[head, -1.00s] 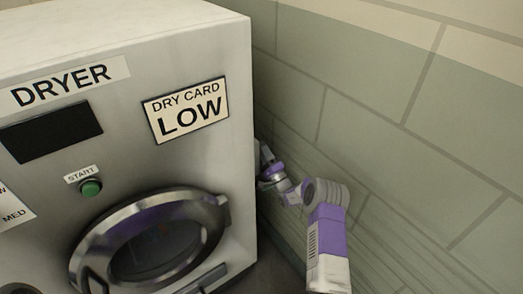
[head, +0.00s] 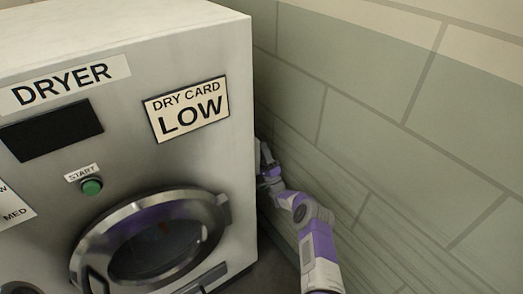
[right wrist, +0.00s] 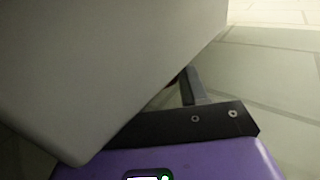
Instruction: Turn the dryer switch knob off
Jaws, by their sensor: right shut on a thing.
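The dryer (head: 228,158) is a grey box with a round door at the left of the head view. Its side panel (right wrist: 95,65) fills much of the right wrist view. My right gripper (head: 265,158) is at the dryer's right side, partly hidden behind its front edge. In the right wrist view one grey finger (right wrist: 190,86) shows beside the panel; the other is hidden. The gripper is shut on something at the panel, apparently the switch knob. Only a small reddish-brown edge shows there, so the knob's setting cannot be read. My left gripper is out of view.
The dryer front has a green start button (head: 91,187), a dark display (head: 50,131) and a card reading "DRY CARD LOW" (head: 187,110). A tiled wall (head: 400,150) stands to the right, leaving a narrow gap where my right arm reaches in.

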